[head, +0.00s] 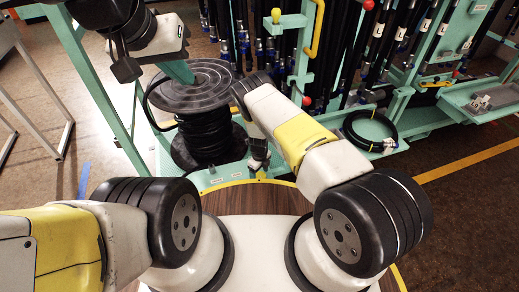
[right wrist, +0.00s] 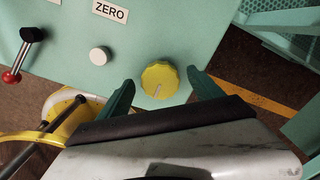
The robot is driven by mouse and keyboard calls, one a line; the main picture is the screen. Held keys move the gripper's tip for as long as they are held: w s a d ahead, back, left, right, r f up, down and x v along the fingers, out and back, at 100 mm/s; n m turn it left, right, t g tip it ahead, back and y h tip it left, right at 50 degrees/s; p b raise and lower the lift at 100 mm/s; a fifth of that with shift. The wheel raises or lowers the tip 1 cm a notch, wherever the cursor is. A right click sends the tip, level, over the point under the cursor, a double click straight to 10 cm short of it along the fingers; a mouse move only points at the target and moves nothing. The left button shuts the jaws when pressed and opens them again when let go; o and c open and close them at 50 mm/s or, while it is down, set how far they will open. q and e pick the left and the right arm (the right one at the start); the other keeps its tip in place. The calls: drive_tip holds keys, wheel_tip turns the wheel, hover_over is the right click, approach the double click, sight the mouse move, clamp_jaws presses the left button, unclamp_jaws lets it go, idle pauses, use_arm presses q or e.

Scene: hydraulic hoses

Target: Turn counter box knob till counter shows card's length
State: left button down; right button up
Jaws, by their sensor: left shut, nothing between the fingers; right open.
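In the right wrist view, the yellow ribbed knob (right wrist: 160,79) with a pale pointer line sits on the pale green counter box panel (right wrist: 190,25). My right gripper (right wrist: 161,76) is open, its green fingertips on either side of the knob with gaps visible; whether they reach down around it I cannot tell. In the head view, my right gripper (head: 258,163) points down in front of the hose reel. My left gripper (head: 180,72) is shut and empty over the reel's upper left. I cannot make out the counter's digits or the card in either view.
A white button (right wrist: 99,56) and a ZERO label (right wrist: 110,11) sit beside the knob; a red-tipped lever (right wrist: 23,55) is further left. In the head view, the reel (head: 205,88) of black hose stands in a green frame, with hanging hoses (head: 345,45) and a coiled hose (head: 370,132) to its right.

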drive_tip(key=c, duration=1.4)
drive_tip(key=shift+o, duration=0.2)
drive_tip(key=shift+n, duration=0.3)
drive_tip(key=n, duration=0.3)
drive_tip(key=shift+s+n, duration=0.1)
drive_tip(key=shift+n, duration=2)
drive_tip(key=shift+n, duration=1.9)
drive_tip(key=shift+n, duration=2)
